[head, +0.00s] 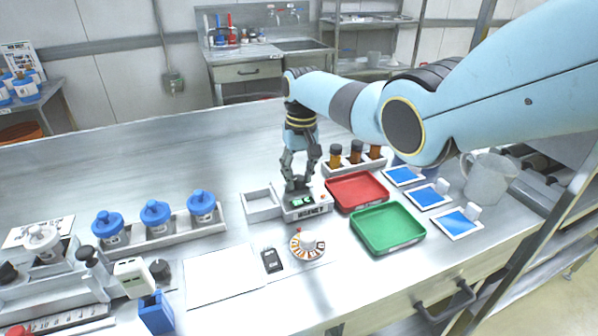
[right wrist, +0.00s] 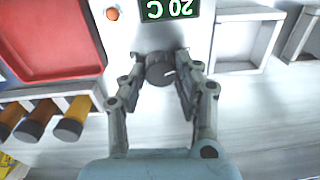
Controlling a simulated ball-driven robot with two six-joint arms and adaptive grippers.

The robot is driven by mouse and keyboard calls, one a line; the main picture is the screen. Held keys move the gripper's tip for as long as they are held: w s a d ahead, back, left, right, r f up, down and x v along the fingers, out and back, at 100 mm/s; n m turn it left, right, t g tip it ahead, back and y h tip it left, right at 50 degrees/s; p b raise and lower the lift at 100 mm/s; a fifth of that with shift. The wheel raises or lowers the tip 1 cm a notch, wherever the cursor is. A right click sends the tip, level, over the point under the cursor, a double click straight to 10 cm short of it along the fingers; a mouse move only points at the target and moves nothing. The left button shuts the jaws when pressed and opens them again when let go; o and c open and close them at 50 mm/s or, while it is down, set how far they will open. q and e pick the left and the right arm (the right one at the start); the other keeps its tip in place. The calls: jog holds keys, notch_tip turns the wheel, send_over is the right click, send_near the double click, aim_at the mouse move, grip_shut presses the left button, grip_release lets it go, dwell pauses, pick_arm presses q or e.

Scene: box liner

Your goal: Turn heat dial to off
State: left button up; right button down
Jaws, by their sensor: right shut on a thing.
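A small white device (head: 306,213) with a dark label on its front stands mid-table, and its top panel also shows in the right wrist view (right wrist: 203,30). A green-lit display (right wrist: 168,8) on that panel reads 20 C. A dark round dial (right wrist: 160,74) with a pale mark sits below the display in the right wrist view. My right gripper (head: 299,184) reaches down over the device, and in the right wrist view its fingers (right wrist: 160,62) are shut on the dial, one on each side. In the head view the gripper hides the dial. My left gripper is not in view.
A red tray (head: 357,190) and a green tray (head: 388,229) lie right of the device. Brown bottles (head: 356,152) stand behind the red tray. An empty white box (head: 262,203) is close on the left. A round dish (head: 308,246) sits in front.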

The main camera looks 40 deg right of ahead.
aim_at(300, 176)
jog(key=shift+w+n, duration=0.1)
jog(key=shift+n, duration=2)
jog(key=c, duration=1)
grip_release()
jog(key=shift+o, duration=0.2)
jog(key=shift+r, duration=0.1)
notch_tip(300, 176, up, 12)
jog(key=shift+d, duration=0.2)
